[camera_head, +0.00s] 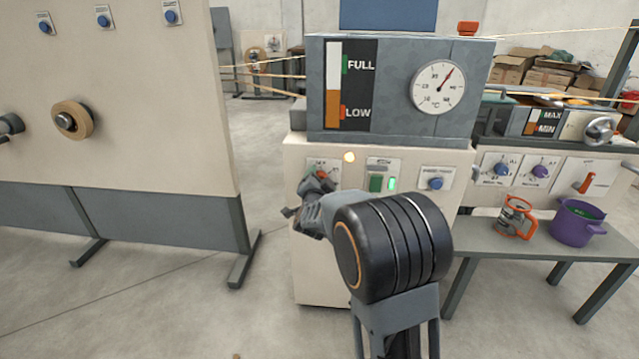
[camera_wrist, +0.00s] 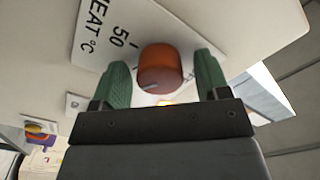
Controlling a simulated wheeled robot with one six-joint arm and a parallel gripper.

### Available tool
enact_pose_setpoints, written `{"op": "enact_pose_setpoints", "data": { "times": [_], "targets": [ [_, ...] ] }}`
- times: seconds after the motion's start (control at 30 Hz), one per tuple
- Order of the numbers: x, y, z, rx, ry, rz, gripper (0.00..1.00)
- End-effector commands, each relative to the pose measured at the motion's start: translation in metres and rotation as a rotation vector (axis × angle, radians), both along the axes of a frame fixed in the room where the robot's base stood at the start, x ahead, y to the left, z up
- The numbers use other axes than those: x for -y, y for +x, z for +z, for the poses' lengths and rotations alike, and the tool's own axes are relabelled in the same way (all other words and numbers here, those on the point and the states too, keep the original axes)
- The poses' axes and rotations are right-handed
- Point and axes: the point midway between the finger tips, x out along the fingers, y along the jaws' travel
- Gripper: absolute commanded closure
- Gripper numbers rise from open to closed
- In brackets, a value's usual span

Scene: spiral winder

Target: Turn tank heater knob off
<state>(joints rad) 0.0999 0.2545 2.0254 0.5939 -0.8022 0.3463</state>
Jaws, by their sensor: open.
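The tank heater knob is a red-orange round knob (camera_wrist: 160,66) on a white plate (camera_wrist: 118,30) marked "HEAT °C" and "50". It shows as a small red patch in the head view (camera_head: 323,174), mostly behind my gripper. My gripper (camera_wrist: 162,75) is open, with one green finger pad on each side of the knob. A small gap seems to show on both sides; I cannot tell whether the pads touch it. In the head view my gripper (camera_head: 312,190) is at the cabinet's left plate. The knob's pointer setting is not clear.
An amber lamp (camera_head: 349,157) glows right of the heater plate. A green switch (camera_head: 376,183) and a blue knob (camera_head: 436,184) sit farther right. The tank (camera_head: 395,62) with a dial is above. A bench at right holds an orange-handled jug (camera_head: 514,217) and purple pot (camera_head: 577,225).

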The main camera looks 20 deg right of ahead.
Motion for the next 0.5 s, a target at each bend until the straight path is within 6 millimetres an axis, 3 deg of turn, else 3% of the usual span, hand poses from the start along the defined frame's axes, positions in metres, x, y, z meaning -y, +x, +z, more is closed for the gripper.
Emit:
{"op": "enact_pose_setpoints", "data": {
  "times": [0.23,0.5],
  "targets": [
    [0.0003,0.0003,0.0003,0.0,0.0,0.0,0.31],
    [0.0002,0.0001,0.0003,0.0,0.0,0.0,0.57]
  ]
}}
